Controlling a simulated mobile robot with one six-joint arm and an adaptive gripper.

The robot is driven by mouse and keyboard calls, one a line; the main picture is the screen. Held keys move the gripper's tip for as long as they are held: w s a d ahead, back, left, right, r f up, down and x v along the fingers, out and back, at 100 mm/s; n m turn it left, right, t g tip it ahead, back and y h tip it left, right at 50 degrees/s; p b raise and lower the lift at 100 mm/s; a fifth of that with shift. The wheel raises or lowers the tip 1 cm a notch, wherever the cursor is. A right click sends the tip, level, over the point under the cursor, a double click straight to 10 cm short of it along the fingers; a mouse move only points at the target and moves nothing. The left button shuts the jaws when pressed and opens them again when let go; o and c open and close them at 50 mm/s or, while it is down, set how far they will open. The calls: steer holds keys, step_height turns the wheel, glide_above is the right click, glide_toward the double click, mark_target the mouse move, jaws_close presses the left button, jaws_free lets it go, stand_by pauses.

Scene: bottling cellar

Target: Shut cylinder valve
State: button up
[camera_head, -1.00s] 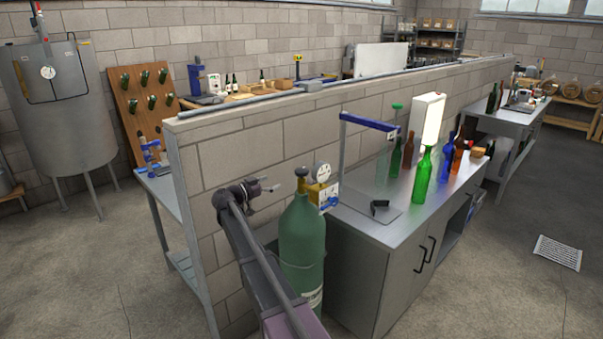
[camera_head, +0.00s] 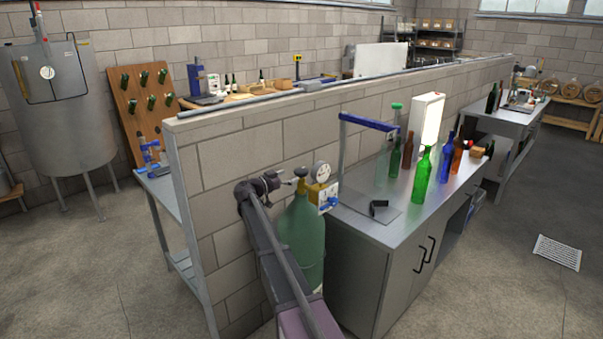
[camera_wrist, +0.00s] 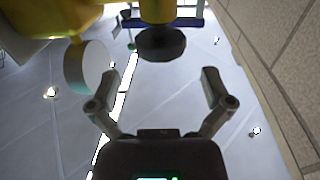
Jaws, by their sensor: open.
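The green gas cylinder (camera_head: 308,240) stands upright between the brick wall and the steel counter, partly hidden by my arm. A yellow valve and regulator body (camera_head: 318,193) sits at its top, with a round white gauge (camera_head: 322,171) and a blue part facing the counter. My gripper (camera_head: 288,177) is open, just left of the cylinder's top. In the wrist view my open fingers (camera_wrist: 160,82) are spread, with a dark round knob (camera_wrist: 161,44) on a yellow body ahead between them. The knob appears apart from both fingers. A round pale disc shows beside it at upper left.
The brick wall (camera_head: 235,165) runs close behind my arm. The steel counter (camera_head: 385,215) to the right holds several bottles, including a bright green one (camera_head: 422,180), a blue-armed frame (camera_head: 368,121) and a lit white panel (camera_head: 427,120).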

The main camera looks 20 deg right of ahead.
mark_target(301, 169)
steer(key=shift+x, duration=2.9)
steer(key=c, duration=0.9)
steer(key=shift+w+m+g, duration=0.15)
steer(key=shift+m+g, duration=0.25)
steer(key=shift+g, duration=0.2)
steer(key=m+g, duration=0.2)
steer(key=g, duration=0.1)
steer(key=m+g, duration=0.1)
steer(key=g, duration=0.2)
steer(key=shift+w+m, duration=0.15)
steer(key=shift+m, duration=0.25)
steer(key=m+g, duration=0.3)
steer(key=g, duration=0.1)
steer(key=shift+y, duration=0.4)
steer(key=shift+m+g+y, duration=0.6)
steer(key=shift+m+g, duration=0.2)
steer(key=shift+g, duration=0.5)
steer(key=shift+s, duration=0.25)
